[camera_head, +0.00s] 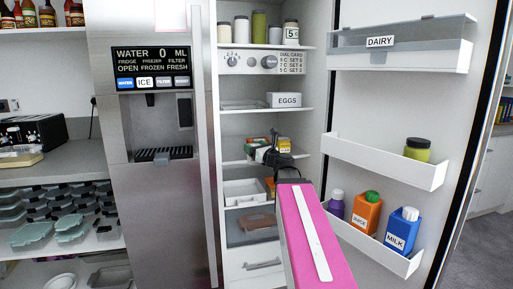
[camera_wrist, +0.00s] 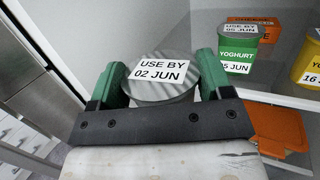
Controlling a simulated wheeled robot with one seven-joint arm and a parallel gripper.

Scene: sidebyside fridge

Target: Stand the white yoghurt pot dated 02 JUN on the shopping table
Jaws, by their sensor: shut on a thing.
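My gripper (camera_wrist: 160,82) has green fingers and is shut on a round pot (camera_wrist: 160,90) with a grey ribbed lid. The lid label reads USE BY 02 JUN. The pot's side is mostly hidden, so its body colour does not show. In the head view my gripper (camera_head: 266,155) is at the middle fridge shelf, and the pot cannot be made out there. A green yoghurt pot (camera_wrist: 237,68) dated 05 JUN stands to the right of the held pot, apart from it. I cannot identify the shopping table in either view.
An egg box (camera_head: 284,100) sits on the shelf above.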

